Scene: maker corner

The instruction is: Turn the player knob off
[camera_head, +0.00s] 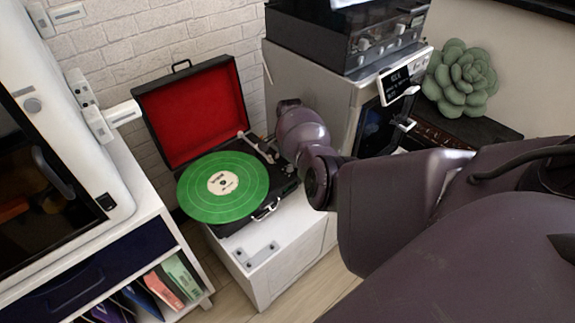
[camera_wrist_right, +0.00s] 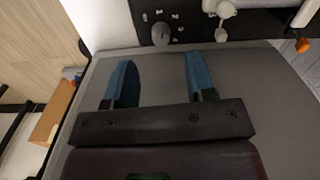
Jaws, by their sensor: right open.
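The record player (camera_head: 243,232) is a black case with an open red-lined lid (camera_head: 190,113) and a green record (camera_head: 222,187) on it. Its tonearm (camera_head: 256,146) lies at the right of the record. My right arm reaches in from the right and covers part of the player's right side; its gripper is hidden in the head view. In the right wrist view my right gripper (camera_wrist_right: 160,80) is open and empty, with two blue fingers apart. A round grey knob (camera_wrist_right: 161,33) on a black panel with small white marks lies just beyond the fingertips, between them and apart from them. My left gripper is out of view.
The player stands on a white cabinet (camera_head: 262,270). A grey machine (camera_head: 335,82) with a dark-topped unit (camera_head: 345,35) on it stands close at its right. A white shelf (camera_head: 142,180) with a machine stands at the left. A green succulent (camera_head: 461,78) is at the back right.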

